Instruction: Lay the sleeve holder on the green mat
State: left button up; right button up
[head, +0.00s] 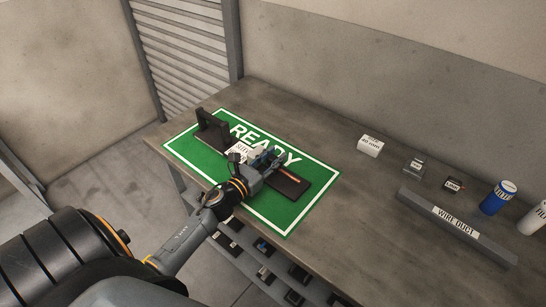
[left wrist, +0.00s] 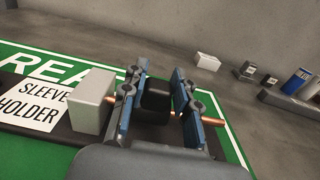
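The green mat (head: 273,221) lies on the table and reads READY. The dark sleeve holder (head: 293,186) is over the mat, with a black upright at its left end and a white SLEEVE HOLDER label (left wrist: 33,103). It appears to rest flat on the mat. My left gripper (head: 268,157) is at the middle of the holder. In the left wrist view its blue fingers (left wrist: 160,90) stand on either side of a black block. Whether they press on it is unclear. Copper-coloured rods (left wrist: 213,121) show outside both fingers. My right gripper is out of view.
A white box (head: 370,146), small dark boxes (head: 414,167), a blue canister (head: 497,198) and a grey wire duct (head: 456,226) stand on the table to the right. Bare table lies between them and the mat. A lower shelf holds several dark items.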

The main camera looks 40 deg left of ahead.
pick_arm(q)
jog(key=shift+o, duration=1.3)
jog(key=shift+s, duration=0.15)
jog(key=shift+s, duration=0.35)
jog(key=s, duration=0.3)
jog(key=s+b, duration=0.1)
jog(key=s, duration=0.2)
jog(key=s+b, duration=0.1)
jog(key=s, duration=0.3)
jog(key=shift+s+a, duration=0.1)
jog(key=shift+a, duration=0.3)
jog(key=shift+s+r, duration=0.1)
jog(key=shift+s, duration=0.35)
